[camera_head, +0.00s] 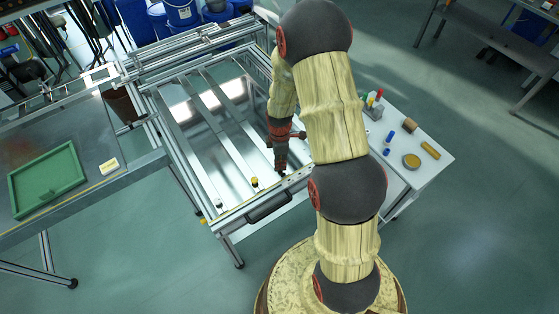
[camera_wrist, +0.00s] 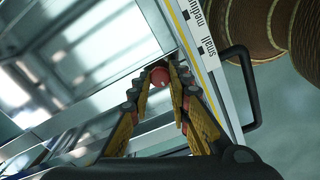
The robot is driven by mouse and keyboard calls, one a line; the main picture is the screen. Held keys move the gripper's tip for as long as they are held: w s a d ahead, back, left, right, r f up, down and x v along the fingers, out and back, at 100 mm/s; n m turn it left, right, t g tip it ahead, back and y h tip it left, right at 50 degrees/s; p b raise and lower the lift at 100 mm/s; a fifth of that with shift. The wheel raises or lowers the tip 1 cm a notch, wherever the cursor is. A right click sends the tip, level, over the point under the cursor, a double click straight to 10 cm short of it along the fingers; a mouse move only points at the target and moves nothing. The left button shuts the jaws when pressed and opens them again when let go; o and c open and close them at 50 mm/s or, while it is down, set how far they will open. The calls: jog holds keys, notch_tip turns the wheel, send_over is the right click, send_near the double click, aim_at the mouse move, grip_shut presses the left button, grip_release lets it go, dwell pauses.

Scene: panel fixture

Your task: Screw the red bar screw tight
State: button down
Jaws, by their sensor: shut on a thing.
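In the wrist view my gripper (camera_wrist: 160,78) has its two yellow-and-black fingers closed around the red bar screw (camera_wrist: 160,76). Only the round red top of the screw shows between the fingertips; its lower part is hidden. The screw is at the front rail (camera_wrist: 198,62) of the panel fixture, beside the printed label strip. In the head view my gripper (camera_head: 281,168) points down at the front rail, right of the middle of the fixture (camera_head: 208,130). The red screw cannot be made out there.
A yellow knob (camera_head: 254,182) sits on the front rail left of my gripper, and another (camera_head: 203,220) at the corner. A black handle (camera_head: 269,207) juts from the front. A white side table (camera_head: 425,150) with small parts stands right. A green tray (camera_head: 47,180) lies left.

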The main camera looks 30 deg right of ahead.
jog(key=m+p, duration=0.2)
jog(key=m, duration=0.2)
jog(key=shift+m, duration=0.3)
jog(key=m+p, duration=0.1)
jog(key=m, duration=0.3)
jog(key=shift+m, duration=0.3)
jog(key=m+p, duration=0.1)
jog(key=m, duration=0.3)
jog(key=shift+m+p, duration=0.3)
jog(key=shift+p, duration=0.05)
jog(key=m+p, duration=0.1)
jog(key=m, duration=0.8)
jog(key=shift+p, duration=0.4)
jog(key=m, duration=0.4)
jog(key=shift+m+p, duration=0.3)
jog(key=shift+p, duration=0.05)
jog(key=m, duration=0.4)
jog(key=shift+w+m+p, duration=0.1)
jog(key=shift+m+p, duration=0.3)
jog(key=shift+m, duration=1.7)
